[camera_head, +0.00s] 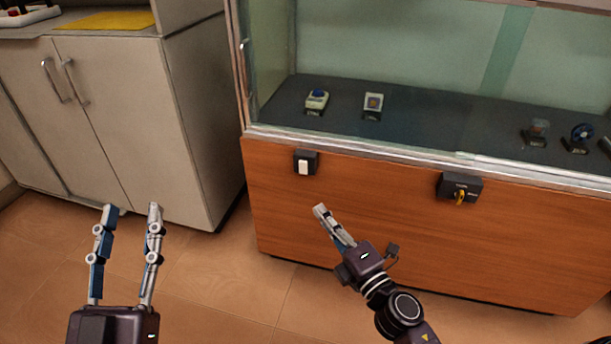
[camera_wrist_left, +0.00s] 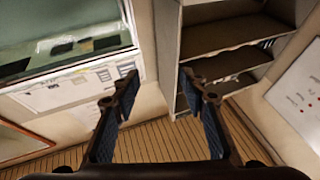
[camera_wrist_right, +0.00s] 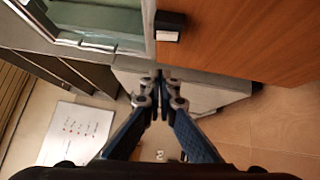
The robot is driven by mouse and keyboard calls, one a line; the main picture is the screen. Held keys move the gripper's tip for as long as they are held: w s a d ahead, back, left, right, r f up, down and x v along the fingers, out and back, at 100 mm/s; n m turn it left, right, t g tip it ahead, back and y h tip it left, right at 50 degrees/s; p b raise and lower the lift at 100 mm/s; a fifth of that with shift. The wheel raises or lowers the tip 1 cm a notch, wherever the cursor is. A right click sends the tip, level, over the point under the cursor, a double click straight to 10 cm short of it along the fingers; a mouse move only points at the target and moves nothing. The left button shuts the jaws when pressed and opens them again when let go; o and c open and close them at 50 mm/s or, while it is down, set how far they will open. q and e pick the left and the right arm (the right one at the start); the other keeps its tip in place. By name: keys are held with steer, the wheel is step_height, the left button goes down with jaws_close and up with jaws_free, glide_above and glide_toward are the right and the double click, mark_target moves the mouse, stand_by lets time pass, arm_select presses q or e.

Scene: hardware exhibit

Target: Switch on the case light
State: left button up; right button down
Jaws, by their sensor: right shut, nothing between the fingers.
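The display case has a wooden front (camera_head: 370,200) below its glass. A small dark switch box with a white rocker (camera_head: 303,167) sits on that front, near its upper left. The switch (camera_wrist_right: 168,35) also shows in the right wrist view, above the fingertips. My right gripper (camera_head: 320,211) is shut and empty, below and slightly right of the switch, apart from it in the picture. It shows in the right wrist view (camera_wrist_right: 163,77) with its fingertips together. My left gripper (camera_head: 133,208) is open and empty, in front of the white cabinet.
A black lock box with a yellow key (camera_head: 460,190) is on the case front to the right. Small exhibits (camera_head: 317,101) stand inside behind glass. A white cabinet (camera_head: 120,110) with handles stands left of the case. The floor (camera_head: 230,290) between my grippers is clear.

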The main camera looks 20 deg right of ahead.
glide_toward(300, 165)
steer(key=w+a, duration=0.2)
steer(key=a, duration=0.1)
arm_select(q)
steer(key=shift+w+f+g+y, duration=0.2)
steer(key=shift+f+g, duration=0.05)
steer(key=shift+f, duration=0.3)
steer(key=shift+w+f+g+y, duration=0.2)
steer(key=shift+f+g, duration=0.05)
steer(key=shift+f, duration=0.3)
arm_select(e)
steer(key=shift+w+d+r, duration=0.1)
steer(key=shift+w+d, duration=0.15)
steer(key=shift+w, duration=0.4)
steer(key=shift+w+d+r, duration=0.1)
steer(key=shift+w+d, duration=0.2)
steer(key=shift+w, duration=0.35)
steer(key=shift+w+d+r, duration=0.1)
steer(key=shift+w+d, duration=0.15)
steer(key=shift+w, duration=0.4)
